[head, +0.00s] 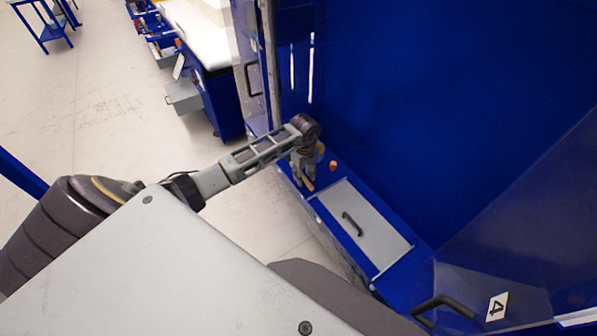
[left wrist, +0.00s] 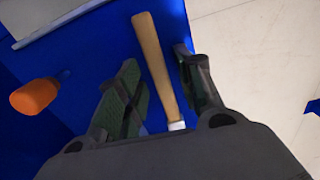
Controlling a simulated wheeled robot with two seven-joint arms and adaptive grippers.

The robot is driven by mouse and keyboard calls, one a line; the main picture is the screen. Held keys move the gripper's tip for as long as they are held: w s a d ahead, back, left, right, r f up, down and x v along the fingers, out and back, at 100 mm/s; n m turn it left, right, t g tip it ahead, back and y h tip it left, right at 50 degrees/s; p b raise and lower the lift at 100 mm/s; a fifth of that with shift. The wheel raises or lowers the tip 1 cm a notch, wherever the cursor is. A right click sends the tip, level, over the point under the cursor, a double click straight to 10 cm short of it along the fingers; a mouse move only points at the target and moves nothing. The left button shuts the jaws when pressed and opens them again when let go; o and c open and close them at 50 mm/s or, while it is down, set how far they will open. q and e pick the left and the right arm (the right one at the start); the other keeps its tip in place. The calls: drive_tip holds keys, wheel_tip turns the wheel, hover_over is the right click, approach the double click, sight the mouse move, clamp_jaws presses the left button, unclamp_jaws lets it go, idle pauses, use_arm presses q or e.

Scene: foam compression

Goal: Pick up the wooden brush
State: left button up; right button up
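The wooden brush (left wrist: 153,62) shows in the left wrist view as a long tan handle with a pale collar at its lower end. It is over the blue surface, and its far end beyond the collar is hidden by my gripper body. My left gripper (left wrist: 157,68) is open, with one finger on each side of the handle and a visible gap to it. In the head view my left gripper (head: 303,174) is low over the blue ledge, with a small tan bit of the brush (head: 308,185) at its fingertips. My right gripper is not in view.
A grey lid with a black handle (head: 352,223) is set in the ledge. Tall blue walls (head: 450,90) rise behind and right. Open floor (head: 95,120) lies left.

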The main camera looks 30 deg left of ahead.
sight(304, 177)
use_arm(q)
clamp_jaws()
drive_tip(key=shift+r, duration=0.2)
wheel_tip(304, 177, up, 10)
drive_tip(key=b, duration=0.1)
drive_tip(key=shift+f, duration=0.15)
idle(0.4)
idle(0.4)
